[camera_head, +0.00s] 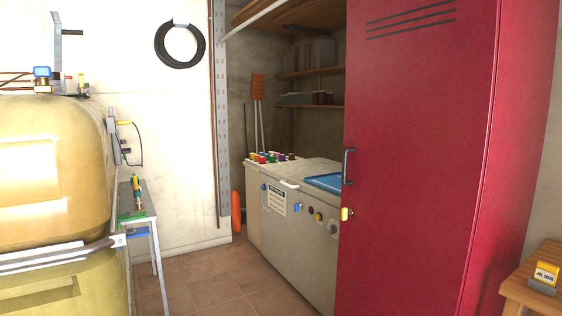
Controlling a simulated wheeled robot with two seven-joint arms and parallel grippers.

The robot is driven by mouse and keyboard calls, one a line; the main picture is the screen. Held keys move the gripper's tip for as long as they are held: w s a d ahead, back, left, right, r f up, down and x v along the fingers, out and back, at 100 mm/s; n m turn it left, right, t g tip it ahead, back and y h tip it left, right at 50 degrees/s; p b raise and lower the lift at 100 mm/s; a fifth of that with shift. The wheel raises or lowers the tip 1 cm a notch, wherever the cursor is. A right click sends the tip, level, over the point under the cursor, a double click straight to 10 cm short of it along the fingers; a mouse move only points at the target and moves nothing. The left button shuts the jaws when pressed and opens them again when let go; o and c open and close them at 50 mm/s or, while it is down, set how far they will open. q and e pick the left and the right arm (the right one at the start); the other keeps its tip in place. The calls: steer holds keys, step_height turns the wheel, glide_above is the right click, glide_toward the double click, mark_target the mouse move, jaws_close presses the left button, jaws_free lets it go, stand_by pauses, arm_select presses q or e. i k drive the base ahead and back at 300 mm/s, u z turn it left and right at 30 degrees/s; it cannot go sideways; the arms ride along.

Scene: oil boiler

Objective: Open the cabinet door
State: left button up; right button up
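A tall red metal cabinet (420,150) stands at the right in the head view. Its front door has slanted vent slots near the top. A dark handle (347,166) sits on the door's left side. A small yellow tag or lock (346,214) is just below the handle. The door looks closed. Neither of my grippers shows in this view.
A beige machine (300,215) with knobs and a blue tray (325,182) stands left of the cabinet. A large tan tank (50,160) and a small metal table (135,202) are at the left. A wooden table (535,295) is at the lower right. Tiled floor (205,285) is clear between.

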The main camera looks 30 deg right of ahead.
mark_target(420, 75)
steer(key=u, duration=0.35)
steer(key=i, duration=1.35)
steer(key=z, duration=0.15)
